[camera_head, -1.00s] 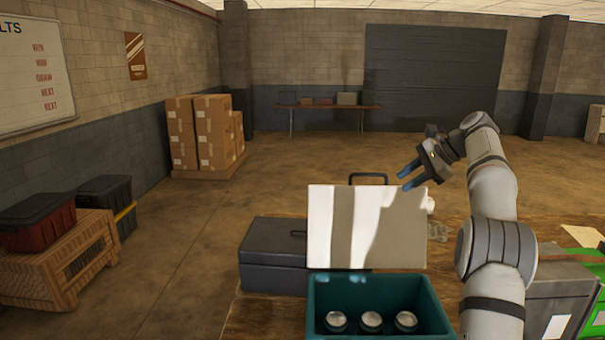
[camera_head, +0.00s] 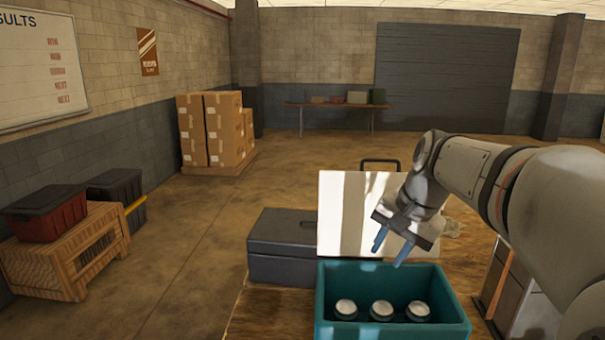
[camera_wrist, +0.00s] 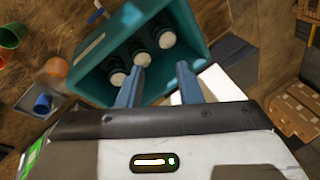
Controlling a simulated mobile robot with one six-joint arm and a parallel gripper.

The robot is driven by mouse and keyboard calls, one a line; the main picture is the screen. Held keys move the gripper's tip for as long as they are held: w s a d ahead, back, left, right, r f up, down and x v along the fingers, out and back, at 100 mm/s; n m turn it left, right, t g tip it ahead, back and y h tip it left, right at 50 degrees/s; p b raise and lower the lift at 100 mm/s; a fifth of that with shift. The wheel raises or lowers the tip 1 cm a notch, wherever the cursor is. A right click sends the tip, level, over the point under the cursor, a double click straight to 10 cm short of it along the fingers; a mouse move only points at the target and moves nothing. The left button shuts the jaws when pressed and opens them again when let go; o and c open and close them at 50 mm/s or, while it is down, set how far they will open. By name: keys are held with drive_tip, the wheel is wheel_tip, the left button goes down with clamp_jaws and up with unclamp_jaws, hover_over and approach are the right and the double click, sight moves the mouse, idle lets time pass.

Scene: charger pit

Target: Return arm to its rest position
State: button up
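My gripper (camera_head: 389,247) is open and empty, with its two blue fingers apart and pointing down above the back edge of the teal crate (camera_head: 394,332). In the wrist view the fingers of my gripper (camera_wrist: 158,82) show with nothing between them, and the crate (camera_wrist: 92,88) lies beyond them. My arm comes in from the right and bends down to the gripper. The crate holds three light-topped cylinders (camera_head: 382,310), standing upright in a row.
A dark grey box (camera_head: 283,248) and a white upright panel (camera_head: 345,215) stand behind the crate on the wooden table. A grey box (camera_head: 508,290) stands to its right, partly behind my arm.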

drive_tip(key=s+a+f+n+h+b, duration=0.1)
drive_tip(key=s+f+n, duration=0.5)
drive_tip(key=s+f, duration=0.8)
drive_tip(key=shift+s+n+h+b, duration=0.4)
drive_tip(key=shift+s+h+b, duration=0.25)
drive_tip(key=shift+s, duration=1.4)
